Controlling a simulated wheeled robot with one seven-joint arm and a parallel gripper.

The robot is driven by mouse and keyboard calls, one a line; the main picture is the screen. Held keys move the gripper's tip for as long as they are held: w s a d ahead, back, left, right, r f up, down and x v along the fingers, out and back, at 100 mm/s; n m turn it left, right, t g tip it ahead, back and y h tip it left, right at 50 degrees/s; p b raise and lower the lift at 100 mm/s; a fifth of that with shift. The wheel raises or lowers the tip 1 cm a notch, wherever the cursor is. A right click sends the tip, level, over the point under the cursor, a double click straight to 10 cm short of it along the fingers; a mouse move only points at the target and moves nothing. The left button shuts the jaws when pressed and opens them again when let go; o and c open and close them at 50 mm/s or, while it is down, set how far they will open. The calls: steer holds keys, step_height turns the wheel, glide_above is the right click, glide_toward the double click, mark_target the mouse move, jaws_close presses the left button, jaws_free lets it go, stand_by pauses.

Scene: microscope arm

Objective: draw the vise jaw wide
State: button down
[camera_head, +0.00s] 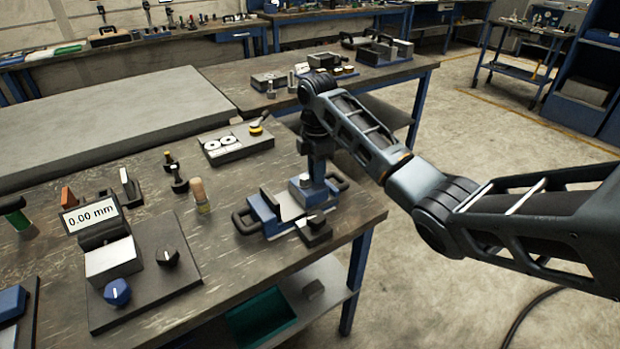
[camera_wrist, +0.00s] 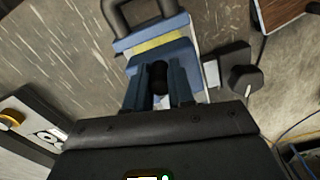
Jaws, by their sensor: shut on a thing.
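The vise is a blue and metal tool near the right front edge of the workbench in the head view, with a dark loop handle (camera_head: 243,222) at its left end. Its blue left jaw (camera_head: 263,213) stands apart from the right jaw block (camera_head: 301,190), with a pale bed between them. My gripper (camera_head: 318,180) points down at the right jaw. In the wrist view my gripper (camera_wrist: 159,88) has its two blue fingers closed around a dark round knob (camera_wrist: 158,76) beside a blue jaw. A yellow strip (camera_wrist: 160,42) lies beyond that jaw. The fingertips are partly hidden in the head view.
A small dark knob block (camera_head: 314,231) sits in front of the vise. A readout stand (camera_head: 91,215) showing 0.00 mm is at the left. A wooden-handled tool (camera_head: 200,195) and a dial tray (camera_head: 236,142) stand nearby. The bench edge is close on the right.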

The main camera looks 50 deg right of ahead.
steer(key=shift+s+d, duration=0.15)
steer(key=shift+d, duration=0.3)
steer(key=c, duration=1)
jaws_free()
steer(key=shift+r, duration=0.1)
step_height(320, 180, up, 8)
steer(key=shift+f+p, duration=0.15)
steer(key=shift+p, duration=0.4)
steer(key=shift+a+f, duration=0.1)
